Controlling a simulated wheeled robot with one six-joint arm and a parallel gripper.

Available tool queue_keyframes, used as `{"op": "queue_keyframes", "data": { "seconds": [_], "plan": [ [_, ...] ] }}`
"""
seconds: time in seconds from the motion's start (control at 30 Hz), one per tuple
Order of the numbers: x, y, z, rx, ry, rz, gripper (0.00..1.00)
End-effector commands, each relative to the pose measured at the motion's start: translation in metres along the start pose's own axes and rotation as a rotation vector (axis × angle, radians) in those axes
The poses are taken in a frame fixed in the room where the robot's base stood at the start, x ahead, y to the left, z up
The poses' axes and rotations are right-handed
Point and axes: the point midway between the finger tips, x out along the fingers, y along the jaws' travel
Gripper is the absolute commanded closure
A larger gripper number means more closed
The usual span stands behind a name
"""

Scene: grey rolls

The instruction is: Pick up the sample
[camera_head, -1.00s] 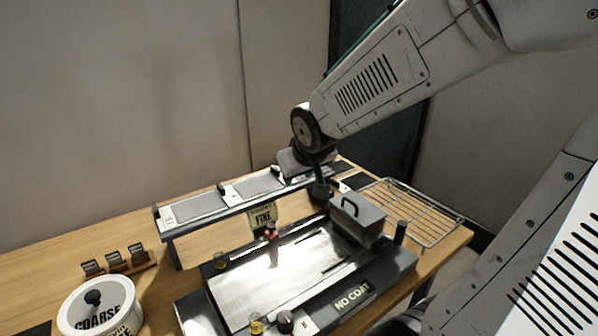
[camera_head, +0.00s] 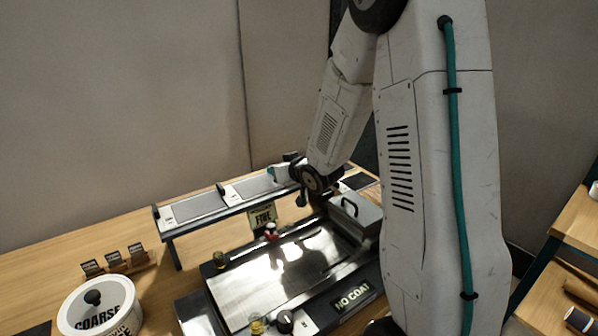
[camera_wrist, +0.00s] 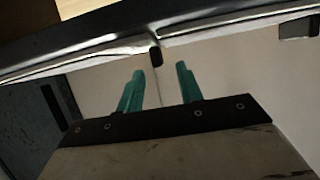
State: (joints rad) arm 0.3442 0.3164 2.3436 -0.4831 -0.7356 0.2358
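No thing in view is clearly marked as the sample. Flat grey plates lie on a raised shelf (camera_head: 168,218): a left plate (camera_head: 199,207) and a middle plate (camera_head: 252,186). My gripper (camera_head: 272,171) is at the shelf's right part, by the right end of the middle plate. In the wrist view, the two teal fingers of my gripper (camera_wrist: 160,68) stand apart with nothing held. A small dark tab (camera_wrist: 155,57) on a metal edge (camera_wrist: 205,32) shows between and just beyond the fingertips. Whether they touch it I cannot tell.
Below the shelf is a shiny coating bed (camera_head: 250,290) labelled NO COAT, with a grey handled block (camera_head: 355,214) at its right. A white COARSE tub (camera_head: 100,308) and small tags (camera_head: 114,259) stand at left.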

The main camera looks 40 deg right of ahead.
Motion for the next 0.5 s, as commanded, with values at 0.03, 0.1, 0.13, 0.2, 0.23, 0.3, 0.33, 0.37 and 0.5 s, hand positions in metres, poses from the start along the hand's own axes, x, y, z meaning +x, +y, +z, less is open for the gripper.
{"op": "queue_keyframes", "data": {
  "seconds": [0.03,0.1,0.13,0.2,0.23,0.3,0.33,0.37,0.5],
  "plan": [
    [0.007,0.000,0.001,0.000,-0.001,-0.001,0.64],
    [0.018,0.000,0.001,0.000,-0.002,-0.002,0.64],
    [0.023,0.000,0.001,-0.001,-0.001,-0.002,0.64],
    [0.033,0.001,0.001,0.000,-0.002,-0.001,0.64],
    [0.037,0.001,0.001,0.000,0.000,-0.001,0.64],
    [0.044,0.001,0.001,0.000,-0.001,-0.001,0.64],
    [0.046,0.001,0.001,-0.001,-0.001,-0.001,0.64],
    [0.047,0.001,0.000,-0.001,-0.001,-0.001,0.64],
    [0.048,0.001,0.000,-0.001,0.000,-0.001,0.64]
  ]
}}
